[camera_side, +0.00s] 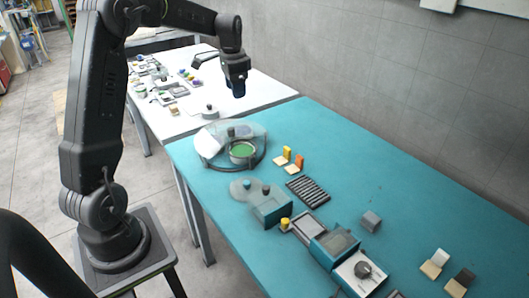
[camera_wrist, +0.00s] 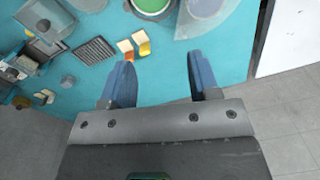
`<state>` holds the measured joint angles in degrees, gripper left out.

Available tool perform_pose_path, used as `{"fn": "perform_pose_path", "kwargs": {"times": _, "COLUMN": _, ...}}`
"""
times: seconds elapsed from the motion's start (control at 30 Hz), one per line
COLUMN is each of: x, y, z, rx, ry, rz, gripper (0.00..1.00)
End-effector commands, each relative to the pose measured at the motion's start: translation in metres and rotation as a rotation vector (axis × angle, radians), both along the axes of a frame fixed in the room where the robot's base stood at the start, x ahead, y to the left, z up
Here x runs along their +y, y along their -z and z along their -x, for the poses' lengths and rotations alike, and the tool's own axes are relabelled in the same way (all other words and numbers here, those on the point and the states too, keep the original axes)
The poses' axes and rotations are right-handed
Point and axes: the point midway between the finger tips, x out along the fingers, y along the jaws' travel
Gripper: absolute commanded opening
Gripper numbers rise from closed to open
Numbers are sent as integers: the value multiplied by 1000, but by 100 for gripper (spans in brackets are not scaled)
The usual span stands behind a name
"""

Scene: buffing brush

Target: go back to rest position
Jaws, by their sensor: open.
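My gripper (camera_side: 237,88) hangs at the end of my raised arm, well above the tables, near the gap between the white table and the teal table. In the wrist view my gripper (camera_wrist: 158,75) shows two blue fingers spread apart with nothing between them. The fingers point over the teal table top (camera_wrist: 165,72) and touch no object. No brush can be made out clearly in either view.
The white table (camera_side: 265,90) behind holds small parts.

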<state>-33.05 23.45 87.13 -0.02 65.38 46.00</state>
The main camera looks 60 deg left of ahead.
Motion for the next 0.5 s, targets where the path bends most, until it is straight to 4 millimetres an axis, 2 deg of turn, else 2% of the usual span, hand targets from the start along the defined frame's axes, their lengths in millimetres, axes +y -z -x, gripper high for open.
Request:
{"fn": "perform_pose_path", "kwargs": {"times": 0.03, "x": -28, "y": -19, "z": 6, "rx": -31, "ry": -5, "rz": -14, "gripper": 56}}
{"fn": "perform_pose_path", "kwargs": {"times": 0.2, "x": -106, "y": -56, "z": 41, "rx": -123, "ry": -52, "rz": -33, "gripper": 56}}
{"fn": "perform_pose_path", "kwargs": {"times": 0.33, "x": -158, "y": -72, "z": 78, "rx": -200, "ry": -88, "rz": -28, "gripper": 56}}
{"fn": "perform_pose_path", "kwargs": {"times": 0.5, "x": -214, "y": -76, "z": 135, "rx": -299, "ry": -133, "rz": 1, "gripper": 56}}
